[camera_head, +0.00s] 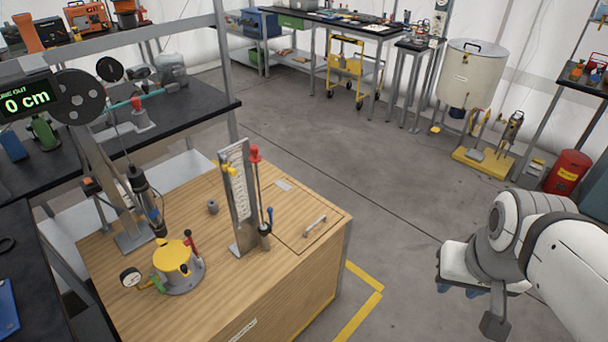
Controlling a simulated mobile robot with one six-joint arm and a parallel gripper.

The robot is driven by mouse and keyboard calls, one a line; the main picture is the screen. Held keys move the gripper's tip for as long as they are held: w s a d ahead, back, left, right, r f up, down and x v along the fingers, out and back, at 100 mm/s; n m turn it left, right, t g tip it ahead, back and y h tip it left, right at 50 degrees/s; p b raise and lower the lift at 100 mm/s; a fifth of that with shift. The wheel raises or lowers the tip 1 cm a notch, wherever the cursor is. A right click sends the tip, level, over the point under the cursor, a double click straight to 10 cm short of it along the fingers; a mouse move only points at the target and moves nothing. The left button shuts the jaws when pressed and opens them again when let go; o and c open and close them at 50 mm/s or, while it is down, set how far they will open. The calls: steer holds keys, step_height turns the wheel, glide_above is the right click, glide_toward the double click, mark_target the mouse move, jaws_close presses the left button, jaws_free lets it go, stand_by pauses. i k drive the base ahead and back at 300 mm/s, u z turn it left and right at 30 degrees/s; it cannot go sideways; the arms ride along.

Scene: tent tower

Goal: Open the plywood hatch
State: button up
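The plywood hatch (322,208) is a panel set flush in the right part of the top of a wooden box (250,290). Thin seam lines mark its edges, and it lies shut. A metal bar handle (315,226) sits on it near the front right. My gripper (457,289) is at the lower right, above the floor and well to the right of the box, apart from the hatch. Its small bluish fingers point down, and their gap is not clear. No object shows in them.
An upright scale plate (238,195) with a red-topped rod (256,180) stands beside the hatch's left edge. A yellow-topped fixture (175,258) and a gauge (130,277) stand further left. Open floor (400,210) lies right of the box. A red drum (567,172) is at the far right.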

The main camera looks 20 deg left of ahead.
mark_target(299, 219)
steer(key=u, duration=0.5)
steer(key=i, duration=0.85)
steer(key=u, duration=0.25)
steer(key=k, duration=0.55)
steer(key=z, duration=0.15)
steer(key=k, duration=0.25)
steer(key=u, duration=0.3)
steer(key=i, duration=0.8)
steer(key=z, duration=0.05)
